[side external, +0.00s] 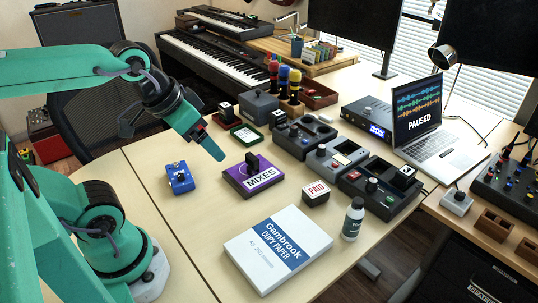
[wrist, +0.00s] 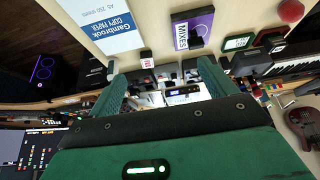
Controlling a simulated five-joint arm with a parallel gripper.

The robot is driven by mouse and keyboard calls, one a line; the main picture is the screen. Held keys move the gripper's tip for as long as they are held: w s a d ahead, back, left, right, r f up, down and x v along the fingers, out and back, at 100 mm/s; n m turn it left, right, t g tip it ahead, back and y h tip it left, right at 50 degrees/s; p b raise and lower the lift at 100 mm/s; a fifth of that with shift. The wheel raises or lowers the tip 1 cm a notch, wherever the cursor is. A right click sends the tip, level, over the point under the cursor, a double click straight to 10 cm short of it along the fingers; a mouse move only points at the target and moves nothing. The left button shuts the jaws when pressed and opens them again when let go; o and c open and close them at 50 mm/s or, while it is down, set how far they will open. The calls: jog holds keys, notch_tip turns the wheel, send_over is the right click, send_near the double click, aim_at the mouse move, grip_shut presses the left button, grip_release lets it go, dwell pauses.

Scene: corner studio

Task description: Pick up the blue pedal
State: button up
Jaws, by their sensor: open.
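The blue pedal (side external: 180,178) sits flat on the light wooden table in the side external view, left of the purple MIXES box. It is small, with dark knobs on top. I do not see it in the wrist view. My gripper (side external: 213,148) is in the air above the table, to the upper right of the pedal in the picture and apart from it. Its two teal fingers stand wide apart in the wrist view (wrist: 160,90), with nothing between them. In the side external view the fingers overlap.
The purple MIXES box (side external: 253,176) lies right of the pedal. A copy paper pack (side external: 278,248), a PAID block (side external: 316,193), a bottle (side external: 353,220) and grey devices (side external: 334,155) stand farther right. A green-framed tray (side external: 246,134) lies behind. Bare table surrounds the pedal.

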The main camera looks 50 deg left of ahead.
jog(key=n+g, duration=0.6)
jog(key=n, duration=1)
send_over(178, 172)
notch_tip(178, 172, down, 16)
jog(key=shift+d+r, duration=0.1)
jog(key=shift+f, duration=0.2)
jog(key=shift+f, duration=1.2)
jog(key=shift+f, duration=0.15)
